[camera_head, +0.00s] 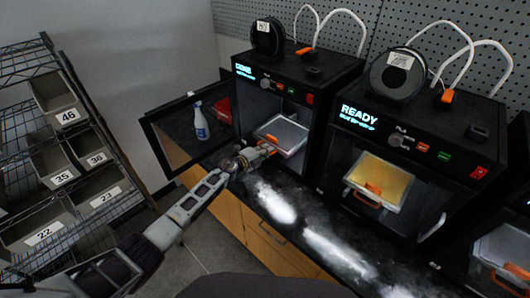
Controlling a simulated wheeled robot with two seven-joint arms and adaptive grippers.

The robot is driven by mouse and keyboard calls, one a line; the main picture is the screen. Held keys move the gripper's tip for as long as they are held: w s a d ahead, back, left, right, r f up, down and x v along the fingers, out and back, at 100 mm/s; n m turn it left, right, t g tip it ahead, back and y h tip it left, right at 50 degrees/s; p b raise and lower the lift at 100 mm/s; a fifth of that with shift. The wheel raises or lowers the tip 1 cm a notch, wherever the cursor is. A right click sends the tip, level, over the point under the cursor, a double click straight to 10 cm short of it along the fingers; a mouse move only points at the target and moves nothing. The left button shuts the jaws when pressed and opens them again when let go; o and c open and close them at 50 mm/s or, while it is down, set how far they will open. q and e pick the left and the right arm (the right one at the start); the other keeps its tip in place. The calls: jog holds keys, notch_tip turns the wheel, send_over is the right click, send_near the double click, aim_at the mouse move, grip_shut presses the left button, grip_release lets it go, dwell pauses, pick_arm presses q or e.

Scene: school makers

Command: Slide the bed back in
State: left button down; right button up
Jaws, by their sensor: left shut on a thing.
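The left black printer (325,88) stands on the dark counter with its door (156,138) swung open to the left. Its bed (285,134), a light plate with an orange handle (271,139), sits at the front opening and seems to stick out a little. My left gripper (268,150) reaches in from the left and is shut at the front of this bed, on its handle. The fingers partly hide the handle. My right gripper is out of view.
A second printer (455,128) marked READY stands to the right with a yellow-topped bed (380,181). Another bed (505,250) shows at the right edge. A spray bottle (200,122) shows by the open door. A wire rack with numbered bins (55,92) stands left. The counter front (300,225) is clear.

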pick_arm(q)
jog(key=c, duration=1.6)
grip_release()
jog(key=shift+o, duration=0.2)
jog(key=shift+s+a, duration=0.1)
jog(key=v, duration=1.1)
jog(key=shift+s, duration=0.35)
jog(key=shift+a, duration=0.2)
